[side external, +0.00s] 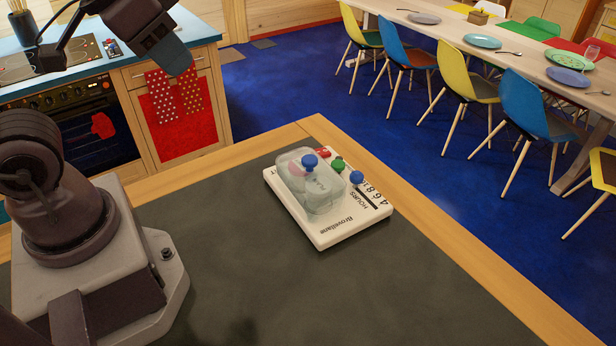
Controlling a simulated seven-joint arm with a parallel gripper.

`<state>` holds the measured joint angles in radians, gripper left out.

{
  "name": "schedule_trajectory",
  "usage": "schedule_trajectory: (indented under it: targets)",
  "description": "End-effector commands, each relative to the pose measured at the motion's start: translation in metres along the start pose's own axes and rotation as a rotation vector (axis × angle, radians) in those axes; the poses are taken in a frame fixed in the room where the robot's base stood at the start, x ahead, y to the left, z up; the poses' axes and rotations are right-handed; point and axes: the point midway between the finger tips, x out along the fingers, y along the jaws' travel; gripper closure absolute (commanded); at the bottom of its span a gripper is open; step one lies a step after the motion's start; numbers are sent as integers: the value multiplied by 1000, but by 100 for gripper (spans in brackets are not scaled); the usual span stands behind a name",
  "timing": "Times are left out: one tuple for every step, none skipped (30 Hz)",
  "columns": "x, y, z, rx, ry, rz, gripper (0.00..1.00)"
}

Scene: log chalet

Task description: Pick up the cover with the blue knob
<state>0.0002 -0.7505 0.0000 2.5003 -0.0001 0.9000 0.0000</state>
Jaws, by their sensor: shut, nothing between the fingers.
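The clear cover (325,196) is a see-through rounded box shape resting on a white panel (325,237). A blue knob (309,162) stands on its top, and blurred pale and pinkish shapes show through it. The panel lies on the dark grey table top. My gripper (171,56) is at the upper left, high above and well apart from the cover. Its blue-grey tip is shut and empty. Fine detail of the fingers is too small to tell.
Red (322,153), green (338,165) and blue (356,178) knobs stand on the panel right beside the cover. Printed letters and numbers lie near them. The grey table top (290,295) is otherwise clear, with a wooden edge (470,265) at the right.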

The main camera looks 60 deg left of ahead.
Motion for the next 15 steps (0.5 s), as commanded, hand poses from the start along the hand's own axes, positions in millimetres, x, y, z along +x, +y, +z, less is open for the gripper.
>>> schedule_trajectory:
  targets:
    - [0, 0, 0, 0, 0, 0, 100]
    - [0, 0, 0, 0, 0, 0, 100]
    - [0, 0, 0, 0, 0, 0, 100]
    - [0, 0, 0, 0, 0, 0, 100]
    - [0, 0, 0, 0, 0, 0, 100]
    - [0, 0, 0, 0, 0, 0, 100]
    - [0, 0, 0, 0, 0, 0, 100]
    - [0, 0, 0, 0, 0, 0, 100]
    - [0, 0, 0, 0, 0, 0, 100]
    - [0, 0, 0, 0, 0, 0, 100]
    - [0, 0, 0, 0, 0, 0, 95]
    - [0, 0, 0, 0, 0, 0, 86]
    - [0, 0, 0, 0, 0, 0, 79]
    - [0, 0, 0, 0, 0, 0, 72]
    - [0, 0, 0, 0, 0, 0, 63]
